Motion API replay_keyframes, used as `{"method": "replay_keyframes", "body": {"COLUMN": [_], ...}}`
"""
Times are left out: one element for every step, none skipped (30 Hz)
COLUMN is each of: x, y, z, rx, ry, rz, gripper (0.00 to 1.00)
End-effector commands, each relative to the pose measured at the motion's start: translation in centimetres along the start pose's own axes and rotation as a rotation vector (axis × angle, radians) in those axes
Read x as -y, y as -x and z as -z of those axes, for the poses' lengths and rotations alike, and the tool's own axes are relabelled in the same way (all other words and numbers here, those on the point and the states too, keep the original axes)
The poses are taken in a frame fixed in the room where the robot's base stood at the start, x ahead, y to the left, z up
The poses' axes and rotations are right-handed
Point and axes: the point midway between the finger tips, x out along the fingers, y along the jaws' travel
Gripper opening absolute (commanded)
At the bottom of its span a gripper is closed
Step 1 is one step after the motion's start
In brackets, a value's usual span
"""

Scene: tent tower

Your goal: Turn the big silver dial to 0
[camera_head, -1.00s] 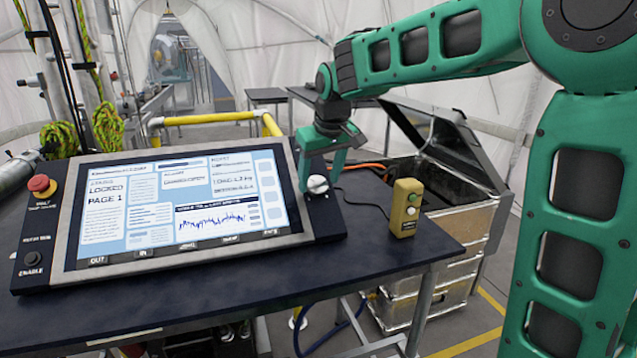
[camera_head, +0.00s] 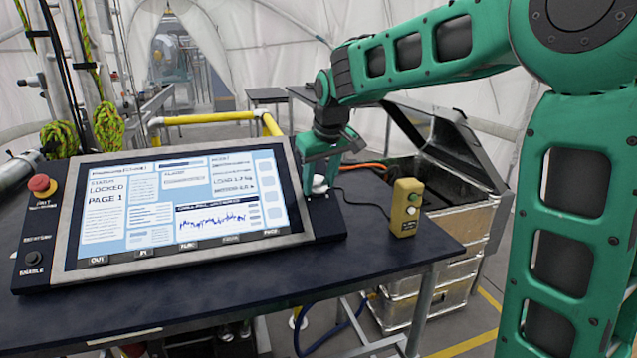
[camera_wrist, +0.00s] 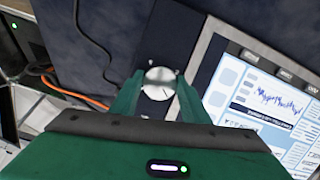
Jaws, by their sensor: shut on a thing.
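The big silver dial (camera_head: 317,184) sits on the dark strip at the right side of the control panel (camera_head: 180,205). In the wrist view the dial (camera_wrist: 159,83) lies between the two green fingers, with a thin dark mark on its face; I cannot read any numbers around it. My gripper (camera_head: 318,184) is down over the dial and shut on it; it also shows in the wrist view (camera_wrist: 158,92). In the head view the fingers hide part of the dial. The panel screen (camera_head: 180,205) reads LOCKED and PAGE 1.
A yellow box with buttons (camera_head: 405,208) stands on the dark table (camera_head: 250,275) right of the panel. A red stop button (camera_head: 39,184) is at the panel's left. An open metal case (camera_head: 455,225) stands behind the table at right. A black cable runs behind the panel.

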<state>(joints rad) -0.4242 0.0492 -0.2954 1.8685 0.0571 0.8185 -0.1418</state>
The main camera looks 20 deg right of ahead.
Motion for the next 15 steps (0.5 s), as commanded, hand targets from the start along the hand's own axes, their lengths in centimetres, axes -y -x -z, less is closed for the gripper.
{"method": "replay_keyframes", "body": {"x": [-0.07,-0.07,-0.09,-0.09,-0.08,-0.09,-0.07,-0.05,-0.08,-0.09,-0.08,-0.07,-0.06,-0.1,-0.08], "y": [0.03,0.03,0.03,0.03,0.04,0.04,0.04,0.04,0.04,0.04,0.04,0.04,0.04,0.04,0.04], "z": [0.02,0.02,0.02,0.03,0.03,0.04,0.04,0.05,0.05,0.06,0.06,0.07,0.08,0.07,0.07], "rx": [0.001,0.001,0.002,0.003,0.004,0.005,0.006,0.007,0.009,0.01,0.011,0.013,0.014,0.016,0.017], "ry": [0.015,0.029,0.048,0.065,0.085,0.112,0.134,0.158,0.19,0.216,0.243,0.281,0.309,0.336,0.374], "rz": [-0.005,-0.008,-0.012,-0.016,-0.02,-0.026,-0.031,-0.035,-0.043,-0.048,-0.054,-0.062,-0.067,-0.074,-0.081], "gripper": [0.19,0.19,0.19,0.19,0.19,0.19,0.19,0.19,0.19,0.19,0.19,0.19,0.19,0.19,0.19]}}
